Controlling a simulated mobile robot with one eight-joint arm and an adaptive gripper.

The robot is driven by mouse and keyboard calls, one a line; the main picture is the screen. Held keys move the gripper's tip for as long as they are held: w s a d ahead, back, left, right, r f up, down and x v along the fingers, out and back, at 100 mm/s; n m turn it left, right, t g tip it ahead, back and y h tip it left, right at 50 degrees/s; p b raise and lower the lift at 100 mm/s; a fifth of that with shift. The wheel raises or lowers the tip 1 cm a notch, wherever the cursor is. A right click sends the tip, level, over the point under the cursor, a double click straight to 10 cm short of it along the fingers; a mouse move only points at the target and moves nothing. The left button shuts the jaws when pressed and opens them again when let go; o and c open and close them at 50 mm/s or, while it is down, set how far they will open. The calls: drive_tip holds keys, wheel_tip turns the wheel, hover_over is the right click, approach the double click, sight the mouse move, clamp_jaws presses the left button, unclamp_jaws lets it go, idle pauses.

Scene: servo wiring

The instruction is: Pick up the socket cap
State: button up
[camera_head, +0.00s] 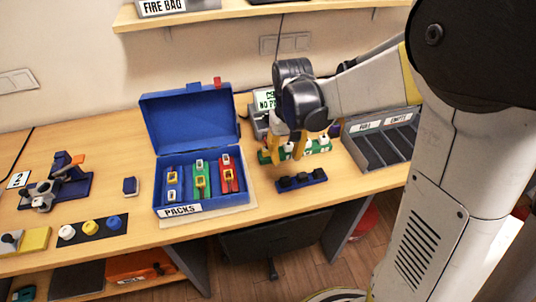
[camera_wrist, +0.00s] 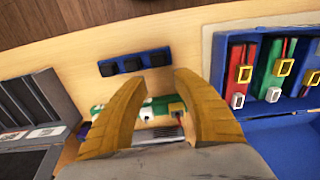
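My gripper (camera_head: 287,159) is over the table's right half, pointing down. Its two yellow fingers are apart with nothing held between them; they also show in the wrist view (camera_wrist: 160,78). A green strip with white pieces (camera_head: 318,146) is behind and below the fingers. It shows partly covered between them in the wrist view (camera_wrist: 157,108). A blue bar with three black blocks (camera_head: 302,180) lies nearer the table's front edge, just beyond the fingertips in the wrist view (camera_wrist: 134,62). I cannot tell for certain which piece is the socket cap.
An open blue box (camera_head: 202,209) labelled PACKS holds several coloured packs. A grey divided tray (camera_head: 384,142) is at the right, and a display (camera_head: 263,100) stands behind the gripper. White, yellow and blue round pieces sit on a black strip (camera_head: 76,238) at left.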

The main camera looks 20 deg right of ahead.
drive_tip(key=b, duration=0.2)
hover_over(286, 179)
drive_tip(key=f, duration=0.4)
drive_tip(key=shift+w+f, duration=0.3)
wheel_tip(286, 179, down, 6)
drive_tip(key=shift+s+r+b, duration=0.1)
drive_tip(key=shift+s+b, duration=0.05)
drive_tip(key=shift+b, duration=0.9)
drive_tip(key=c, duration=0.6)
